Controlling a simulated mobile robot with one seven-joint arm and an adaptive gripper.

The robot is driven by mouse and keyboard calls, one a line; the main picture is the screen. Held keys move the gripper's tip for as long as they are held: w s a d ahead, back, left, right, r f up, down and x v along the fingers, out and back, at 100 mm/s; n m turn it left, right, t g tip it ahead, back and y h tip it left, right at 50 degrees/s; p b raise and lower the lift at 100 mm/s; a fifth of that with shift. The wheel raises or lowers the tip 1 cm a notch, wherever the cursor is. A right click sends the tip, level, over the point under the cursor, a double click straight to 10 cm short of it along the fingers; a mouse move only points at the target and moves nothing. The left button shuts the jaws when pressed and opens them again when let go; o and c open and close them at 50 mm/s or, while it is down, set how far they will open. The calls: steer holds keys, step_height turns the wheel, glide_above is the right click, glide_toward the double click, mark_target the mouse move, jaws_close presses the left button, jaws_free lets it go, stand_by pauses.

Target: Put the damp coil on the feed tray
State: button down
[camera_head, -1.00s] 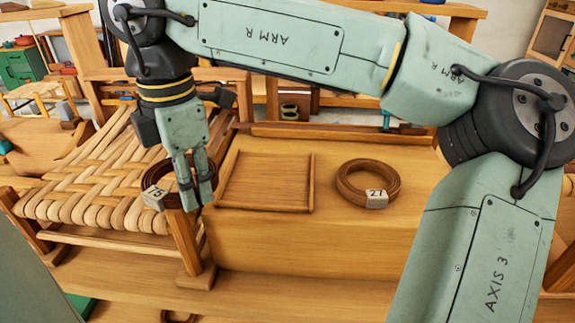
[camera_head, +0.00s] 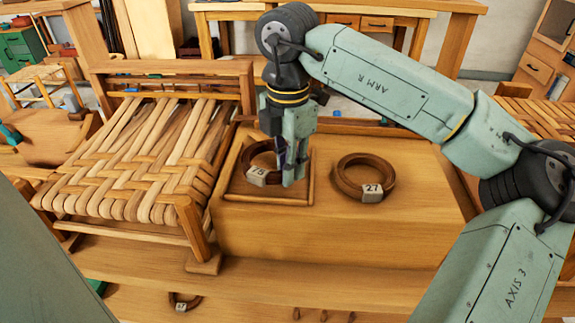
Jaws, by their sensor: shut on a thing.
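A dark brown coil (camera_head: 249,158) with a pale tag that looks like "15" is held in my gripper (camera_head: 290,179). My gripper points down and is shut on the coil's right side, hiding part of it. The coil is over the shallow wooden feed tray (camera_head: 311,187), within its rim in the picture; I cannot tell whether it touches the tray floor. A second, lighter brown coil (camera_head: 347,184) tagged "27" lies on the bench top to the right of the tray. The frames do not show which coil is damp.
A seat frame with woven bark strips (camera_head: 140,165) stands left of the wooden bench (camera_head: 330,235). Another tagged coil (camera_head: 184,301) lies on the lower level in front. The bench top right of the "27" coil is clear.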

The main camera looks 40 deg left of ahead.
steer(key=shift+f, duration=0.8)
steer(key=shift+f, duration=0.2)
steer(key=c, duration=1.5)
jaws_free()
steer(key=shift+c, duration=0.2)
steer(key=shift+r, duration=0.15)
step_height(320, 180, up, 12)
steer(key=b, duration=0.1)
